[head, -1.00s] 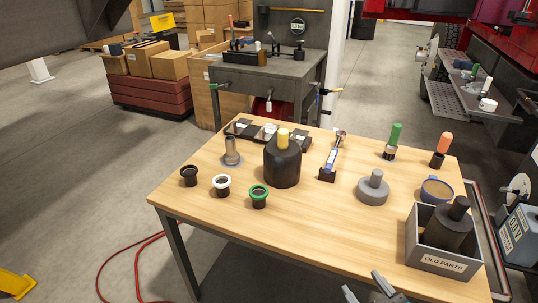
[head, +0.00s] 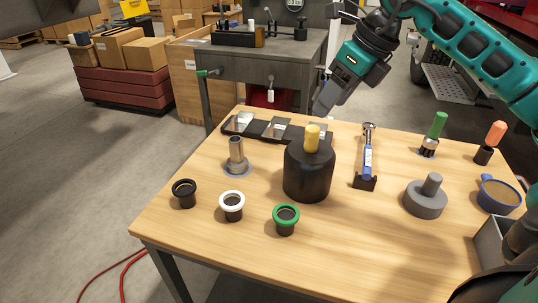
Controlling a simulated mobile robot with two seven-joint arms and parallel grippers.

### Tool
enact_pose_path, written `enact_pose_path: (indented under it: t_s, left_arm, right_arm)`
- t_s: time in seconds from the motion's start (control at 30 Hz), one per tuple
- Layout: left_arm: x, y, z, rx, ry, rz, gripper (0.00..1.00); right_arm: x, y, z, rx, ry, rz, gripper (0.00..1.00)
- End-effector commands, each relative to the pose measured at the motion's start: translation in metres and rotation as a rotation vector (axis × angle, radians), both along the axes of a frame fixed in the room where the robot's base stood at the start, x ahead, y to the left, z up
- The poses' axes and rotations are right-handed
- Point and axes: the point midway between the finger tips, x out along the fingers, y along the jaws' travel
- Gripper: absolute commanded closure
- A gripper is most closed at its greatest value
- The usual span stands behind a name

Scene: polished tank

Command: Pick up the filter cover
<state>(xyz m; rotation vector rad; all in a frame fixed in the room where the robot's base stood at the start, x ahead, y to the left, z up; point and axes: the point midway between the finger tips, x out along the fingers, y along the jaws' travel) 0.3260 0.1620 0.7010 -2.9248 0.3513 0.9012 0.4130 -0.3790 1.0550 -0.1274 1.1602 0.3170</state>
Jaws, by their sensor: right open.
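No label marks the filter cover. The large black canister with a yellow knob (head: 308,172) stands upright mid-table and looks like a cover with a handle. A grey round flanged piece with a short stem (head: 425,199) stands to its right and could also be a cover. My right gripper (head: 322,106) comes down from the upper right on my teal arm, open and empty. In the picture its fingertips are just above the yellow knob, apart from it. The gap between the fingers is hard to see. My left gripper is not in view.
Black, white and green-rimmed rings (head: 232,205) line the front left. A metal fitting (head: 237,160), dark tray (head: 275,130), blue-handled tool (head: 367,160), green-handled brush (head: 433,135), orange-handled brush (head: 490,143) and blue mug (head: 498,194) stand around. The front middle of the table is clear.

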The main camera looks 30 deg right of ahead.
Motion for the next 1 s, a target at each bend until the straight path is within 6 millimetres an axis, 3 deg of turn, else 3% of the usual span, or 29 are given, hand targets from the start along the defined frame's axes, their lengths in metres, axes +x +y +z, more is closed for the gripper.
enact_pose_path:
  t_s: [0.13, 0.4, 0.73, 1.0]
  left_arm:
    - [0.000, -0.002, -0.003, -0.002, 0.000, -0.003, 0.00]
    - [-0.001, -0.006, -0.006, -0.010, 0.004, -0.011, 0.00]
    - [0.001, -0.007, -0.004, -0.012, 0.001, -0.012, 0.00]
    - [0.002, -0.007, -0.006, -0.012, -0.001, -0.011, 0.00]
  right_arm:
    - [-0.002, -0.016, 0.001, -0.070, 0.002, -0.036, 0.39]
    - [0.015, -0.010, -0.044, -0.068, 0.003, -0.034, 0.39]
    - [0.028, -0.005, -0.072, -0.065, 0.002, -0.033, 0.39]
    - [0.044, 0.001, -0.106, -0.065, 0.001, -0.034, 0.39]
